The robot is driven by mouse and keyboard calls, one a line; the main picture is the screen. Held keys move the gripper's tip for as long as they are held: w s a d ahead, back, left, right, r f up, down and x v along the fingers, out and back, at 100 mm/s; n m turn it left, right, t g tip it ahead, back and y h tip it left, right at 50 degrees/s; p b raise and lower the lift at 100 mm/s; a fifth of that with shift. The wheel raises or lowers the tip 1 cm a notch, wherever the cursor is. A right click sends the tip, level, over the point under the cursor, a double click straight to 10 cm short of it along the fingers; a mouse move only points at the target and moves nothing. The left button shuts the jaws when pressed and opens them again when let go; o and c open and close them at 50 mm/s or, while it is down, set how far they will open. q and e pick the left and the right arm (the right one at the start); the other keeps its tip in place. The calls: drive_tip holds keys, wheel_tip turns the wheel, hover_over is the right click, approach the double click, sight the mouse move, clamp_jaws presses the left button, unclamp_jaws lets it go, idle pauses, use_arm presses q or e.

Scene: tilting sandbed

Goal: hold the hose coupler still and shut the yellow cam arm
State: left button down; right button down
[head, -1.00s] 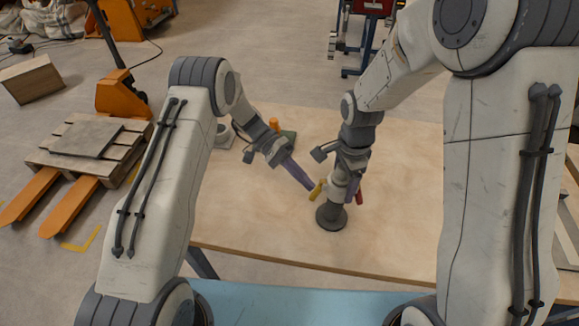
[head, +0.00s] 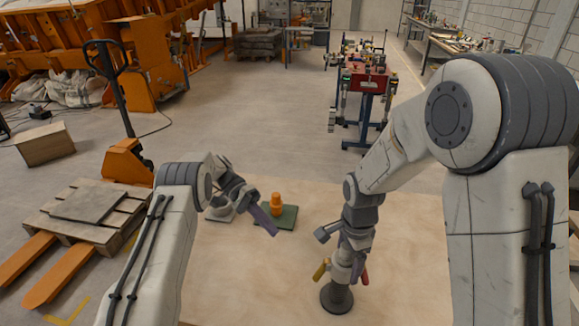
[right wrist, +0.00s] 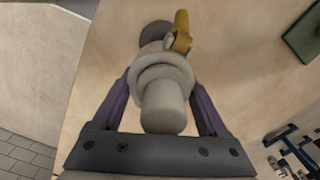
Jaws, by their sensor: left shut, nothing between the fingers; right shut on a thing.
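The grey hose coupler (right wrist: 165,95) stands upright on a dark round base (head: 337,297). My right gripper (head: 347,262) is shut around the coupler's body, with a purple finger on each side in the right wrist view. The yellow cam arm (head: 320,270) is on the coupler's left side in the head view, slanting down and outward. In the right wrist view the yellow arm (right wrist: 182,32) points away toward the base; whether it is fully shut I cannot tell. A red arm (head: 365,277) shows on the coupler's right. My left gripper (head: 270,230) is shut and empty, apart from the yellow arm, up and left.
An orange piece (head: 276,203) stands on a green pad (head: 287,222) near the left gripper. The wooden tabletop (head: 250,275) left of the coupler is clear.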

unclamp_jaws()
